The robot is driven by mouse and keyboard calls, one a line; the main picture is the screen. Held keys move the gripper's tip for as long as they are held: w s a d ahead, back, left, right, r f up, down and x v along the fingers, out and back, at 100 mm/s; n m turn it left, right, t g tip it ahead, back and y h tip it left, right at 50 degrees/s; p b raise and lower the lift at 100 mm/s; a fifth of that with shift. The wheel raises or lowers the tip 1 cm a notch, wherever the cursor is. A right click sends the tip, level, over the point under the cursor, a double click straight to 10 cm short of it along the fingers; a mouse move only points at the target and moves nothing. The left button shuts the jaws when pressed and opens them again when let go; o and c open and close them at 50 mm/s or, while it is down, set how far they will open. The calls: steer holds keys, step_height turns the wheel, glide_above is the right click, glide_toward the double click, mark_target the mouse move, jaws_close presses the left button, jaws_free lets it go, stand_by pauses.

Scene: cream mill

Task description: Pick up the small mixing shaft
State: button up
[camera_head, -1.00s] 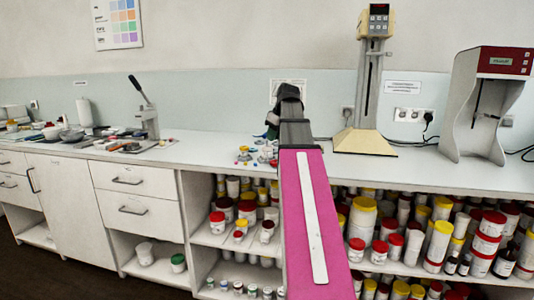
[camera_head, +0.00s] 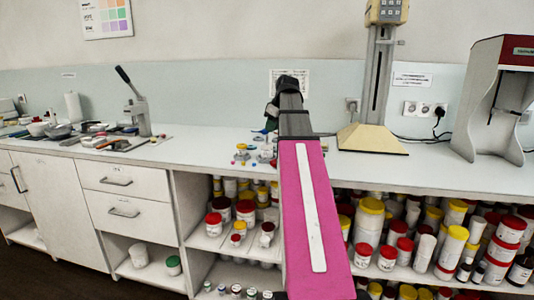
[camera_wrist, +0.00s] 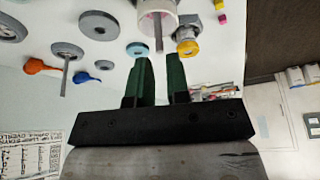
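In the wrist view, a thin grey shaft with a round disc at its end (camera_wrist: 67,52) stands out from the white counter, left of my gripper. Another grey rod (camera_wrist: 158,32) shows at a white and pink cup-like piece, just beyond the fingertips. I cannot tell for sure which is the small mixing shaft. My gripper (camera_wrist: 160,62) is open, its two green fingers apart with nothing between them. In the head view my arm hides most of the gripper, and the small parts on the counter (camera_head: 243,152) show only partly beside it.
Grey discs (camera_wrist: 98,25), a blue-grey ring (camera_wrist: 140,49), a grey and yellow piece (camera_wrist: 187,42) and an orange tool (camera_wrist: 40,67) lie close around the gripper. A beige stirrer stand (camera_head: 372,139) and a red-topped machine (camera_head: 497,100) stand right of my arm. Shelves of jars sit below.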

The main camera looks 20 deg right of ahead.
mark_target(267, 138)
steer(key=shift+x, duration=3.15)
steer(key=shift+w+r, duration=0.15)
steer(key=shift+w, duration=0.05)
jaws_close()
